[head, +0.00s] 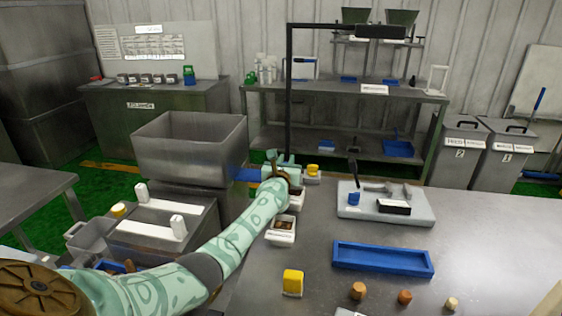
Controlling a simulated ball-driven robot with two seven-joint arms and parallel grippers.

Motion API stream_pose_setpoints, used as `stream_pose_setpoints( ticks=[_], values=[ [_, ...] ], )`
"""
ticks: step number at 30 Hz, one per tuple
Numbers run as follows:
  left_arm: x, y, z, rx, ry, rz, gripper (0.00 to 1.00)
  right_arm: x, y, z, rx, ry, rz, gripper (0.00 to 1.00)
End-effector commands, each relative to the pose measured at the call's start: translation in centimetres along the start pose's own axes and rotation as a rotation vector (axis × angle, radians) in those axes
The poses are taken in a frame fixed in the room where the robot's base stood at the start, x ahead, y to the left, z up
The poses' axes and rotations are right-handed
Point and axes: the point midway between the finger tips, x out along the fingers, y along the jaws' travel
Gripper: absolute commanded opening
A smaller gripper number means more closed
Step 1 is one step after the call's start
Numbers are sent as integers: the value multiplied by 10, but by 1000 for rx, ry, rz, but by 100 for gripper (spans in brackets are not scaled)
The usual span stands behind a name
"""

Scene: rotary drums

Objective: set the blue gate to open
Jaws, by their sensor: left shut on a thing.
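The blue gate (246,174) shows as a short blue bar at the right side of the grey hopper stand, under the large open metal bin (190,150). My left arm reaches in from the lower left across the front. My left gripper (272,167) is at the right end of the blue bar and is shut on it. The gripper's body and wrist hide the exact contact and part of the gate. My right gripper is not in view.
White bins (281,238) lie just below my left wrist. A yellow-topped container (312,169) stands close right of the gripper. The right table holds a blue tray (382,270), a yellow block (292,281) and wooden pieces (358,291). A black post (289,90) rises behind the gripper.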

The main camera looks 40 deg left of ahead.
Motion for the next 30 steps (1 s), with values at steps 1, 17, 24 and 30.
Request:
stream_pose_setpoints(
  ticks=[1, 17, 24, 30],
  values=[
    [-1, -3, -1, -1, 1, -6, 0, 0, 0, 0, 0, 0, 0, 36],
    [-10, -2, 2, -2, 0, -4, 42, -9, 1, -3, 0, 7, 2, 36],
    [-67, -2, 7, -4, 0, -6, 42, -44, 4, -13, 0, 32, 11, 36],
    [-120, -3, 4, -3, 1, -7, 42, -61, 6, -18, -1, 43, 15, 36]
  ],
)
